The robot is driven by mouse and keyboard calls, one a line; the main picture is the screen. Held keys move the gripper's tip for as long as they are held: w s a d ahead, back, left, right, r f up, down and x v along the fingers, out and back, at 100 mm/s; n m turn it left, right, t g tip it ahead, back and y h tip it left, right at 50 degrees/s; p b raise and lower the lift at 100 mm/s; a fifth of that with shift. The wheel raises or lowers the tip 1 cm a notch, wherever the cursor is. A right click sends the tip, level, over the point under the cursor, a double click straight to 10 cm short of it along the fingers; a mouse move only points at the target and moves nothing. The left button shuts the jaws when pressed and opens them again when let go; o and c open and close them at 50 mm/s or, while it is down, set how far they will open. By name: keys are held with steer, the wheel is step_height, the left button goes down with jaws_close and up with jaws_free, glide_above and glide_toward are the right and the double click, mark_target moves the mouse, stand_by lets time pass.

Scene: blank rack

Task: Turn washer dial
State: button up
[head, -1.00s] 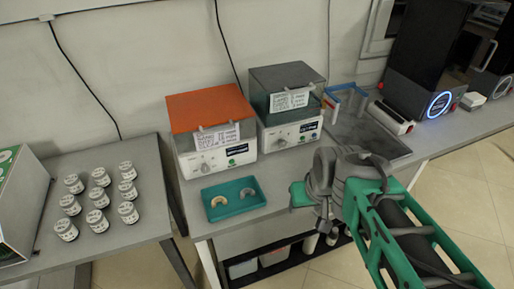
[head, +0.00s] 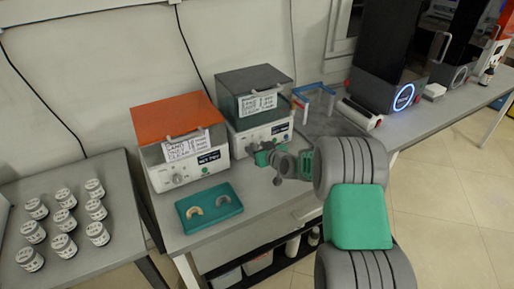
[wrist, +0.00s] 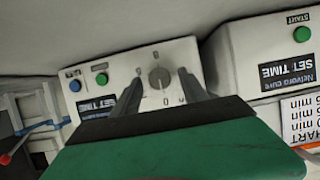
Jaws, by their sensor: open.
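The washer with the dark green-grey lid (head: 254,82) stands on the bench, its white front panel facing me. Its round grey dial (wrist: 159,77) shows in the wrist view, with marks around it on the white panel. My gripper (head: 262,150) is at this front panel in the head view and covers the dial there. In the wrist view my gripper's two dark fingers (wrist: 159,88) are open, one to each side of the dial. I cannot tell whether they touch it. A green and a blue button (wrist: 101,79) sit left of the dial.
A second washer with an orange lid (head: 172,117) stands close to the left. A teal tray (head: 208,222) with two curved pieces lies in front. A blue-edged rack (head: 313,102) is to the right. Several labelled jars (head: 65,222) stand on the left table.

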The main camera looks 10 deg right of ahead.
steer(key=shift+w, duration=0.15)
jaws_close()
stand_by(0.4)
